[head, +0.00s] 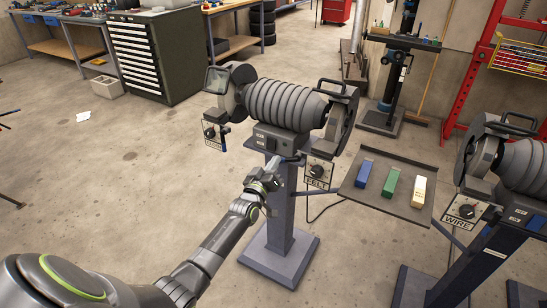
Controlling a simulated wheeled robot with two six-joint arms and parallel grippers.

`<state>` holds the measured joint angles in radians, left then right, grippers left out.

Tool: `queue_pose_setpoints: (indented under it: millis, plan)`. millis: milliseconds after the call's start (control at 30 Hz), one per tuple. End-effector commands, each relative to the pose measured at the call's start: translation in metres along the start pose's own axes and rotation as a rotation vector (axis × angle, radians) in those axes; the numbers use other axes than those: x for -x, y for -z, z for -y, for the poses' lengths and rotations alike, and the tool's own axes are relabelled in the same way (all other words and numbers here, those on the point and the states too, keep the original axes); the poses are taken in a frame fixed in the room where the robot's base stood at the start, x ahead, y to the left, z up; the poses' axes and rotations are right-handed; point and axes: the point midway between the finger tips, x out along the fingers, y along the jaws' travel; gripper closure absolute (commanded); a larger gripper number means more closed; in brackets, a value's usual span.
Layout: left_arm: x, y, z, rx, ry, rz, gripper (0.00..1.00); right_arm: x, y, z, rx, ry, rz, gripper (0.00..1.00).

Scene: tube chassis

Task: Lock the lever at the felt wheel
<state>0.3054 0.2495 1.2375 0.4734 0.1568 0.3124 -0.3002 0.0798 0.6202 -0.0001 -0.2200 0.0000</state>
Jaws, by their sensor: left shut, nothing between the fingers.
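A pedestal grinder (285,104) with a ribbed grey body stands in the middle. Its right wheel housing (342,118) has a panel below it marked FELT (317,183), with a dark round knob (318,171). I cannot make out clearly which part there is the lever or how it is set. My left gripper (276,166) is shut and empty. It is left of the FELT panel, in front of the upper pedestal and below the grinder's body; I cannot tell whether it touches anything. My right gripper is not in view.
A grey tray (405,208) with blue, green and cream bars sits right of the FELT panel. A second grinder (515,170) marked WIRE stands at the right edge. The left wheel's panel (211,131) hangs at the other end. Floor left of the pedestal is clear.

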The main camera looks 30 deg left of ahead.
Motion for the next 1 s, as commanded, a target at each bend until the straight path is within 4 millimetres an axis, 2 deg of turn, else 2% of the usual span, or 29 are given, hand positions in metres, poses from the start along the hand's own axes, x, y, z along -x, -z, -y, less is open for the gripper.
queue_pose_setpoints:
  millis: [467,1000]
  plan:
    - [0.004,-0.027,0.001,0.45,0.067,0.0,1.0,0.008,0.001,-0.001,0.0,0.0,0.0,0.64]
    - [0.007,-0.051,-0.01,0.906,0.133,0.0,1.0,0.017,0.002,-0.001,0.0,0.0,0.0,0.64]
